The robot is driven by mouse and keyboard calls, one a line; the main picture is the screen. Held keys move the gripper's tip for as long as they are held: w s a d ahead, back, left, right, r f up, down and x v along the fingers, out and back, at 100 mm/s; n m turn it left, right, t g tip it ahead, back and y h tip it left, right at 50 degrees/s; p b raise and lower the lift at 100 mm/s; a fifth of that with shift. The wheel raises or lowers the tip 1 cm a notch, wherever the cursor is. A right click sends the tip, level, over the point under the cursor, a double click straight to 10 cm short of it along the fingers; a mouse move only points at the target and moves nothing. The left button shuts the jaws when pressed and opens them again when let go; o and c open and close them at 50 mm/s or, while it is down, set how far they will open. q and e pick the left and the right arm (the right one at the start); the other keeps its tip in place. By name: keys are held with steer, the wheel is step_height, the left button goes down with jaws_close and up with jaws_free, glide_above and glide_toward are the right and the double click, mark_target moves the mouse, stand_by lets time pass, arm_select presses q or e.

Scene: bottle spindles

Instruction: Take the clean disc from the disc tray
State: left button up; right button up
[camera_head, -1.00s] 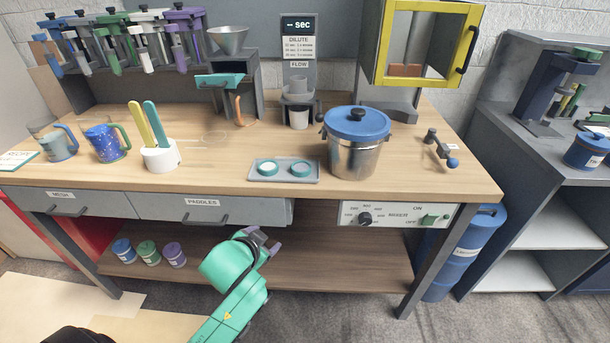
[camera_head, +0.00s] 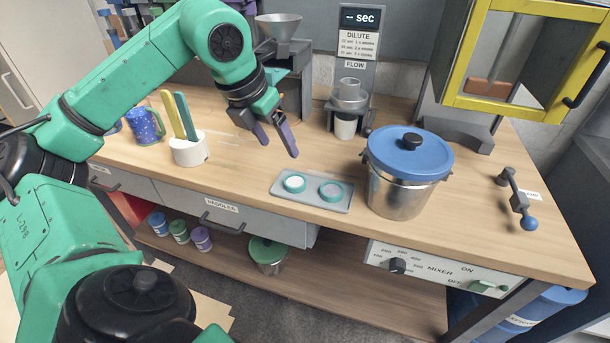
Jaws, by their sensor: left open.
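The disc tray (camera_head: 313,200) is a flat grey tray on the wooden bench, left of the blue-lidded pot. Two teal-rimmed discs lie in it. The left disc (camera_head: 294,184) has a white face, and the right disc (camera_head: 331,191) has a greyer face. My left gripper (camera_head: 278,147) is open and empty above the bench, just behind and left of the tray, with its purple-grey fingers pointing down. It touches neither disc. My right gripper is not in view.
A steel pot with a blue lid (camera_head: 411,153) stands close right of the tray. A white holder (camera_head: 189,149) with two paddles stands at left. A flow cup stand (camera_head: 348,107) is behind. A crank tool (camera_head: 517,200) lies at right.

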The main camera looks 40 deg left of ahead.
arm_select(q)
glide_toward(294, 181)
steer(key=shift+d+f, duration=0.1)
steer(key=shift+f, duration=0.35)
steer(key=p+x, duration=0.1)
steer(key=x, duration=0.5)
steer(key=shift+w+f, duration=0.45)
steer(key=shift+f, duration=0.2)
steer(key=c, duration=1)
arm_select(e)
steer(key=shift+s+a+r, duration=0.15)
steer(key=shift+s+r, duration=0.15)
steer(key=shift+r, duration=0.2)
